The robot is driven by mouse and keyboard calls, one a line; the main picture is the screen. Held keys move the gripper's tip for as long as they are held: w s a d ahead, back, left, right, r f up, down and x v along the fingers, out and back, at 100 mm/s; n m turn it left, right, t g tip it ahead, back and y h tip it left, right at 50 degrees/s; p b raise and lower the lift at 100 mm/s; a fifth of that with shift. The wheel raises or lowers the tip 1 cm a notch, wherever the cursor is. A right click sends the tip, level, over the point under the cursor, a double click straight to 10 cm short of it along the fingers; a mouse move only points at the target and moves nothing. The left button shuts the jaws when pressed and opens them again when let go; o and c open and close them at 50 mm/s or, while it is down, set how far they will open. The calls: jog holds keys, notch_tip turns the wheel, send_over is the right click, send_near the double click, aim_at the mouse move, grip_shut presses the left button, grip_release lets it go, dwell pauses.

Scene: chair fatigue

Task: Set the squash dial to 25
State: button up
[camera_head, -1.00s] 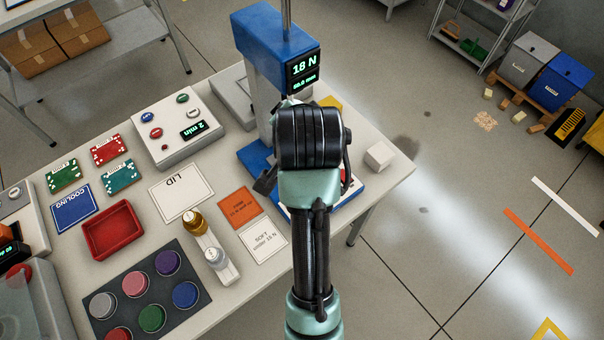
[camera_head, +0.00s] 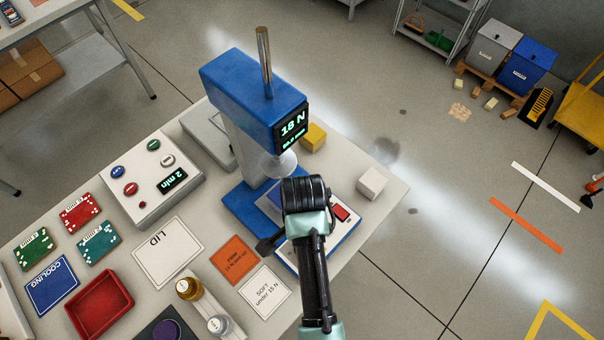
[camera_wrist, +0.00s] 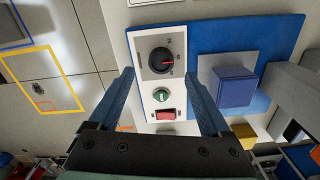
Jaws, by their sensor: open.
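A panel with controls stands by the blue press. The dial's numbers are too small to read. My gripper (camera_wrist: 159,74) is open and empty, with its fingers on either side of the panel, apart from the dial. In the head view my arm hides the dial; the red switch (camera_head: 341,213) shows. The press display (camera_head: 291,129) reads 18 N, with a smaller mm line below.
The blue press (camera_head: 250,85) rises close behind my arm. A white cube (camera_head: 372,183) and a yellow block (camera_head: 313,137) are nearby on the table. Cards, a red tray (camera_head: 98,302) and bottles lie to the left.

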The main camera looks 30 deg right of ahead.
notch_tip(320, 180, down, 6)
jog(key=shift+w+r, duration=0.1)
dwell(0.4)
grip_shut()
jog(key=shift+n+p, duration=0.3)
jog(key=n+p, duration=0.2)
jog(key=n, duration=0.2)
jog(key=shift+r+n, duration=0.1)
jog(key=shift+n, duration=0.3)
jog(key=n+p, duration=0.1)
jog(key=n, duration=0.5)
jog(key=shift+p, duration=0.35)
jog(key=shift+n, duration=0.4)
